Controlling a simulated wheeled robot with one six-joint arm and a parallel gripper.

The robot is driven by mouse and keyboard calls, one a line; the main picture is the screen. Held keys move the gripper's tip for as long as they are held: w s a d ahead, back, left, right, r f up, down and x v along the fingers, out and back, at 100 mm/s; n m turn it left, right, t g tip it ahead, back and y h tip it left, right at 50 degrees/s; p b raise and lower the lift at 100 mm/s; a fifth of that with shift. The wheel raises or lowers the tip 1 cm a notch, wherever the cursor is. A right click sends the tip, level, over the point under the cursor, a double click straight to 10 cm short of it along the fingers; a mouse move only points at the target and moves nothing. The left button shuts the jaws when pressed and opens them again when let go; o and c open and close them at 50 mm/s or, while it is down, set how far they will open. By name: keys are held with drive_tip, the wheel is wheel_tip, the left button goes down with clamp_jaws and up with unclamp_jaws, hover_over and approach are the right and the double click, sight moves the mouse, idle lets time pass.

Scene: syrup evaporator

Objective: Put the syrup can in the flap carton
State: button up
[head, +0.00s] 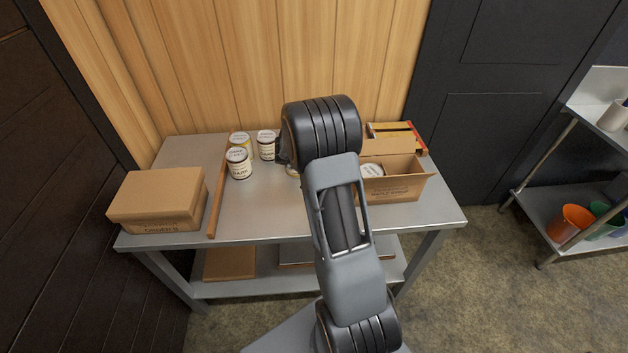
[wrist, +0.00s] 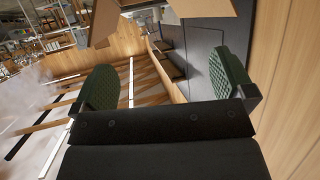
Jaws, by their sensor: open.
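The open flap carton (head: 398,188) stands on the right of the metal table with its flaps spread. A can with a pale lid (head: 372,170) shows inside its left part. Another can (head: 292,172) is mostly hidden by my arm. The labels are too small to tell which is the syrup can. My gripper (wrist: 165,84) is open with nothing between its green pads; my arm mostly hides it in the head view.
A closed cardboard box (head: 158,199) sits at the table's left, beside a wooden strip (head: 217,195). A shelf rack (head: 570,185) stands at right. Brown cardboard-like pieces (wrist: 208,10) show at the top of the wrist view.

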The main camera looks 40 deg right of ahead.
drive_tip(key=w+a+r+n+t, duration=0.4)
drive_tip(key=w+a+r+t, duration=0.1)
drive_tip(key=w+r+t, duration=0.3)
drive_tip(key=a+r+n+t+y, duration=0.3)
drive_tip(key=a+n+t+y, duration=0.15)
drive_tip(key=a, duration=0.35)
drive_tip(key=a+r+n+t+y, duration=0.3)
drive_tip(key=a+n+y, duration=0.25)
drive_tip(key=a, duration=0.35)
drive_tip(key=s+a+n+g+y, duration=0.35)
drive_tip(key=s+a, duration=0.25)
drive_tip(key=s, duration=0.2)
drive_tip(key=s+f+n+g, duration=0.3)
drive_tip(key=s+f+g, duration=0.1)
drive_tip(key=s, duration=1)
drive_tip(key=shift+s, duration=0.2)
